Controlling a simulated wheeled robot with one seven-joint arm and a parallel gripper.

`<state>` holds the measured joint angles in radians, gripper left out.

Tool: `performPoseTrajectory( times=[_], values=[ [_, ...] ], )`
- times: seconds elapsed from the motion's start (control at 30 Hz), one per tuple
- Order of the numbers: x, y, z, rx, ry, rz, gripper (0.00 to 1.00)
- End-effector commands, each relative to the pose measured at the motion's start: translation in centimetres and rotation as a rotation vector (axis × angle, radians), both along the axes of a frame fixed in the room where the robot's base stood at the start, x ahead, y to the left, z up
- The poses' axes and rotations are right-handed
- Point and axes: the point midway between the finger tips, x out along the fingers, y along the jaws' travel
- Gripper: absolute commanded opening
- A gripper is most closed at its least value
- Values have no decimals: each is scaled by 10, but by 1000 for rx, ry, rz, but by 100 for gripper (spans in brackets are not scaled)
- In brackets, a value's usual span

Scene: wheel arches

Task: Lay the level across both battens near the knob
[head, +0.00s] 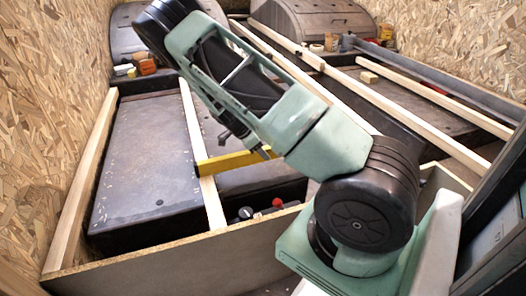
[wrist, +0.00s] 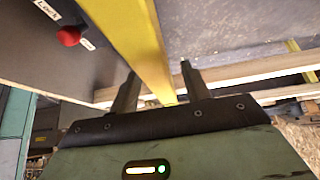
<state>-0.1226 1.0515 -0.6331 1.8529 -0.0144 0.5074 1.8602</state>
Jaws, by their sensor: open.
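The yellow level (head: 232,162) lies with its left end over a pale wooden batten (head: 206,180) in the head view. Its right end goes behind my arm, so its contact with the second batten (head: 345,107) is hidden. In the wrist view the level (wrist: 136,42) runs between the two fingers of my gripper (wrist: 158,72), which are apart, with space on both sides. A pale batten (wrist: 245,70) crosses behind the fingers. The red knob (wrist: 68,36) is left of the level, beside a "Lock" label; it also shows in the head view (head: 277,202).
A batten (head: 82,180) runs along the left wall, and more strips (head: 435,115) lie to the right. A board (head: 170,258) edges the front. A small wood block (head: 369,77) and clutter (head: 148,67) stand at the back. The left dark panel (head: 140,160) is clear.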

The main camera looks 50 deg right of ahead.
Motion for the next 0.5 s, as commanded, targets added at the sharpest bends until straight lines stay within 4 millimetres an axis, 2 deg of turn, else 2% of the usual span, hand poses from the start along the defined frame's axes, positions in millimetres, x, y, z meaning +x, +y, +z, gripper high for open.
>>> performPoseTrajectory(
  times=[0.03,0.5],
  values=[
    [4,5,11,0,-2,2,47],
    [34,54,102,-1,-3,4,47]
  ],
)
